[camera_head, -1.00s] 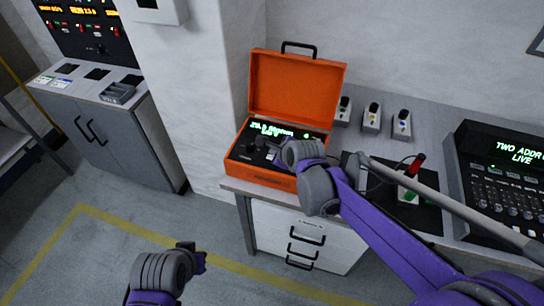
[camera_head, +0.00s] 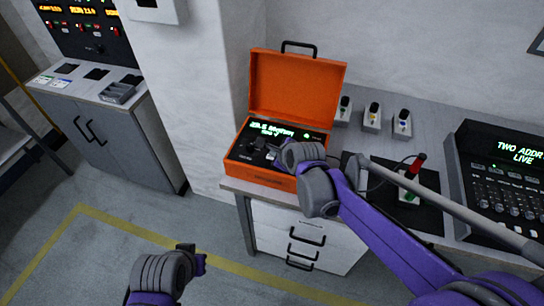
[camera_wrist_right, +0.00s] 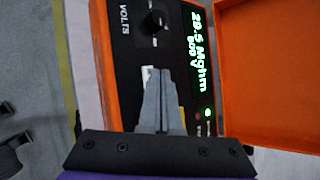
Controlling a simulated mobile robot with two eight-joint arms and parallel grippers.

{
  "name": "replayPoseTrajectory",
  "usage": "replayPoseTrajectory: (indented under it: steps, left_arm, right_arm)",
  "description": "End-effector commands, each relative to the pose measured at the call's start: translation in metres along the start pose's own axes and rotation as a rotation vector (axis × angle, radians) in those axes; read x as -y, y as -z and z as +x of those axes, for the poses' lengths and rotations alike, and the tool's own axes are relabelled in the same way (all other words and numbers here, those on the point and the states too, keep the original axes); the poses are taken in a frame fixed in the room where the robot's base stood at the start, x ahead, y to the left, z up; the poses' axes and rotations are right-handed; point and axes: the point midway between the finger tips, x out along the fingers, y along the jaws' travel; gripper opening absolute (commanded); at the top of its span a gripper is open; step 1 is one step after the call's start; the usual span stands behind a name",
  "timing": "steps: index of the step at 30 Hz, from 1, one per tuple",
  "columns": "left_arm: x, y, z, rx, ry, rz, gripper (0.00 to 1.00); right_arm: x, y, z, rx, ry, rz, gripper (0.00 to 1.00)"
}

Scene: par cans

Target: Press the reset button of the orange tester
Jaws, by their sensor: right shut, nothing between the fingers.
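The orange tester (camera_head: 297,84) stands open on the bench, its lid up at the back. Its black panel holds a lit green display (camera_head: 285,131), which reads about "29.5 Mohm" in the right wrist view (camera_wrist_right: 199,55), with a "VOLTS" knob (camera_wrist_right: 156,22) beside it. My right gripper (camera_wrist_right: 161,75) is shut and empty, its fingertips over the panel below the knob. A small white patch shows at the fingertips; whether they touch the panel I cannot tell. The reset button is not identifiable, perhaps hidden by the fingers. My left gripper (camera_head: 194,256) is low above the floor, away from the tester.
Several small grey units (camera_head: 372,118) stand behind and right of the tester. A black mat (camera_head: 428,215) carries a device with a red part (camera_head: 414,167). A large console (camera_head: 505,170) is at far right. The floor at left is open.

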Motion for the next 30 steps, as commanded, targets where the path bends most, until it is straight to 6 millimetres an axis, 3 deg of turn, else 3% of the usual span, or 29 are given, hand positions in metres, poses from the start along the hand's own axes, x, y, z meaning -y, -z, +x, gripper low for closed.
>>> replayPoseTrajectory:
  steps: [30]
  left_arm:
    - [0.0,-0.0016,0.0024,0.001,0.0,0.0,0.0]
  right_arm:
    - [-0.0022,0.0022,0.003,0.0,0.0,0.0,0.0]
